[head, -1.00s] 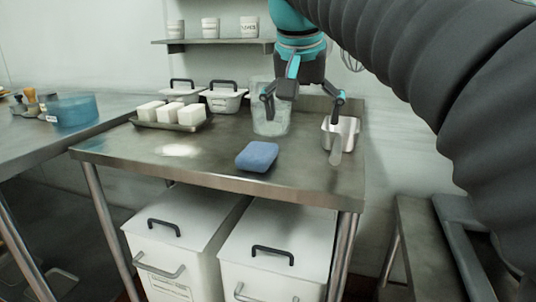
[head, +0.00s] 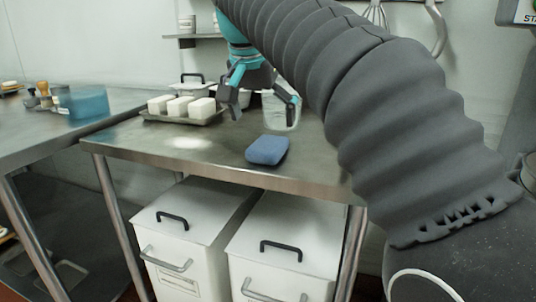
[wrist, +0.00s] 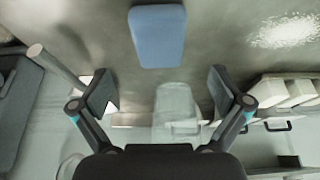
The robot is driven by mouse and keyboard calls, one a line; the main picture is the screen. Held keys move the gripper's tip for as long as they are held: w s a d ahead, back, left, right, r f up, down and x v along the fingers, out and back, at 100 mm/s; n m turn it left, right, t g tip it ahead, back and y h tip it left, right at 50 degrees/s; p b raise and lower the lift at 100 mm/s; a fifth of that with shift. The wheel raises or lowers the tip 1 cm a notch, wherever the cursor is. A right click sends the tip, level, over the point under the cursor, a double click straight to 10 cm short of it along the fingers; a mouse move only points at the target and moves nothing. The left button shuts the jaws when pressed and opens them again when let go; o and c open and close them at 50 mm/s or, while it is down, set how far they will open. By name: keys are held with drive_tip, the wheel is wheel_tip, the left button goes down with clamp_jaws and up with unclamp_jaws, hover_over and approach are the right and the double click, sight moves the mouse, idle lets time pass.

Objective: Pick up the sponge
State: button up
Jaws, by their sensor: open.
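The blue sponge (head: 267,150) lies flat on the steel table (head: 215,150) near its front edge. It also shows in the wrist view (wrist: 158,36), at the top middle. My gripper (head: 265,112) is open and empty. It hangs above the table behind the sponge and does not touch it. In the wrist view my two fingers (wrist: 162,88) are spread wide, and the sponge lies beyond their tips, roughly centred between them.
A tray (head: 183,119) with three white blocks stands left of my gripper. A clear container (head: 281,112) is behind the gripper. White lidded bins (head: 190,225) stand under the table. A blue tub (head: 84,103) is on the left counter. The tabletop around the sponge is clear.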

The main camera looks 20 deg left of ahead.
sight(267, 143)
drive_tip(key=shift+b+x, duration=0.8)
drive_tip(key=shift+x, duration=2.55)
drive_tip(key=shift+s+f, duration=0.1)
drive_tip(key=shift+f, duration=0.1)
drive_tip(key=c, duration=1.2)
drive_tip(key=shift+r, duration=0.1)
wheel_tip(267, 143, up, 5)
drive_tip(key=shift+d+r+p, duration=0.1)
drive_tip(key=shift+d+p, duration=0.1)
drive_tip(key=shift+p, duration=0.8)
drive_tip(key=w+d+r, duration=0.1)
drive_tip(key=d+r, duration=0.1)
drive_tip(key=d, duration=0.1)
drive_tip(key=w+d+r+p, duration=0.1)
drive_tip(key=w+d+r, duration=0.1)
drive_tip(key=d, duration=0.1)
drive_tip(key=w+d+r, duration=0.2)
drive_tip(key=d, duration=0.2)
drive_tip(key=shift+d, duration=0.15)
